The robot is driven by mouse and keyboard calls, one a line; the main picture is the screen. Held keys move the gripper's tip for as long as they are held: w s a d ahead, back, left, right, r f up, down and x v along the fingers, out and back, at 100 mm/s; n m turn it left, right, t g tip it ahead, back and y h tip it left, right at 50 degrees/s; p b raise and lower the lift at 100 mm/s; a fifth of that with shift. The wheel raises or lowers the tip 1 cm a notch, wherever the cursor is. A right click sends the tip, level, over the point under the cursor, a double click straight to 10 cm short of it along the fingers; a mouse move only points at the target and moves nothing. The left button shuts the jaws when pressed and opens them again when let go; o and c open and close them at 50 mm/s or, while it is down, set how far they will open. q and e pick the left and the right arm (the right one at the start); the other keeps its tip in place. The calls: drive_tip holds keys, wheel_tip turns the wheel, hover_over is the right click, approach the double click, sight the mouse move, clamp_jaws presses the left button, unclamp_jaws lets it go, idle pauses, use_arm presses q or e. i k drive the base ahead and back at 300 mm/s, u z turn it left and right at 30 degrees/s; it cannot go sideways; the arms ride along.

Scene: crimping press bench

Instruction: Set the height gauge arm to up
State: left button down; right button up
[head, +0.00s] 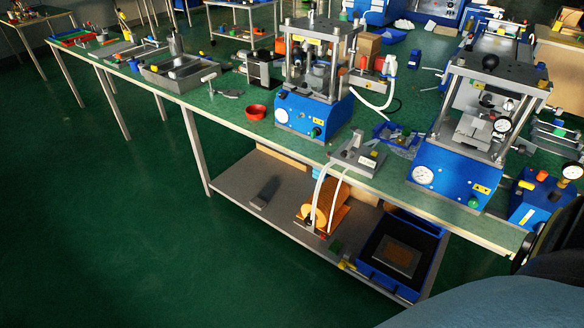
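I cannot pick out the height gauge with certainty, and its arm's position cannot be read. A small grey metal device (212,82) with a short raised lever and a flat base stands on the long bench, left of the centre press; it may be the gauge. The right press (485,125) carries a round dial (502,125) on its frame and another on its blue base. Neither of my grippers is in view.
The centre press (315,75) stands on the green bench top (350,135). A red bowl (256,112) and a metal tray (180,74) are left of it. A blue bin (400,253) sits on the lower shelf (280,208). Green floor is open at the left.

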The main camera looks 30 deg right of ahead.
sight(344, 155)
drive_tip(key=u, duration=0.45)
drive_tip(key=i, duration=0.7)
drive_tip(key=z, duration=0.7)
drive_tip(key=i, duration=1.15)
drive_tip(key=z, duration=1.15)
